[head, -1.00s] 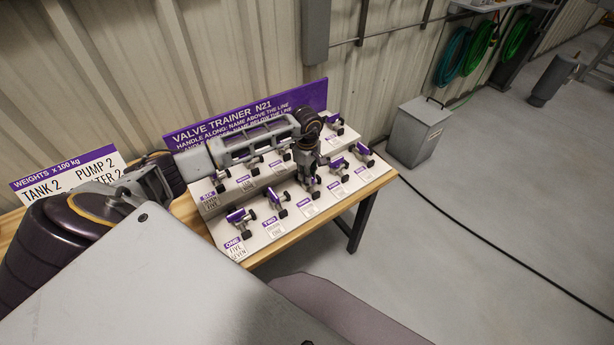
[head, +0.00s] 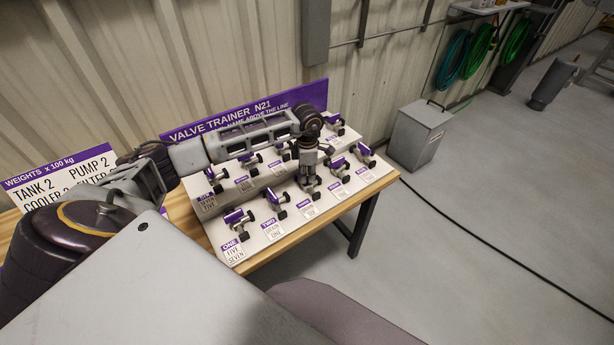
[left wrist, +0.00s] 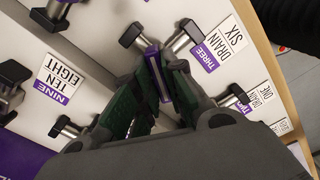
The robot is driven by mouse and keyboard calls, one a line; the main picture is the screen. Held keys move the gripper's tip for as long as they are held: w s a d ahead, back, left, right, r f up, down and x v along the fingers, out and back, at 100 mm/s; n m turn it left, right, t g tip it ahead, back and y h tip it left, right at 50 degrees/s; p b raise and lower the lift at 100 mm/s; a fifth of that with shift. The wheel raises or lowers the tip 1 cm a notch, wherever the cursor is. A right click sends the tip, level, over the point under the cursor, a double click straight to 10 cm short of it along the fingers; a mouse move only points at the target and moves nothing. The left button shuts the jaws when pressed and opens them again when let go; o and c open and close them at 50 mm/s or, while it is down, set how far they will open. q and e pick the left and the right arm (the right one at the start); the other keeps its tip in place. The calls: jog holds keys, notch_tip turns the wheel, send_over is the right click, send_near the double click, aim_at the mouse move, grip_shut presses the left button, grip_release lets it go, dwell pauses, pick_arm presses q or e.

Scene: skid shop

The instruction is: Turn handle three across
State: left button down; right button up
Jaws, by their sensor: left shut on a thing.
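My left gripper (head: 310,180) reaches down onto the front row of the valve board (head: 262,243). In the left wrist view the gripper (left wrist: 158,82) is shut with its green-padded fingers on either side of the purple handle three (left wrist: 153,68). The label three (left wrist: 210,57), reading DRAIN over SIX, lies beside that valve. Black pipe ends show on both sides of the handle. The purple bar looks crosswise to the pipe, but the fingers hide part of it, so its exact angle is unclear. My right gripper is not in view.
Valve one (head: 237,218) and valve two (head: 277,199) stand left of my gripper, with other valves close behind and to the right. A purple sign (head: 270,103) backs the board. A grey bin (head: 418,135) stands on the floor to the right.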

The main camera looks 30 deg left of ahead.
pick_arm(q)
jog(key=n+b, duration=0.1)
jog(key=n, duration=0.4)
jog(key=shift+n, duration=0.5)
dwell(0.3)
jog(key=c, duration=1.5)
grip_release()
jog(key=shift+r, duration=0.1)
jog(key=shift+r, duration=5.9)
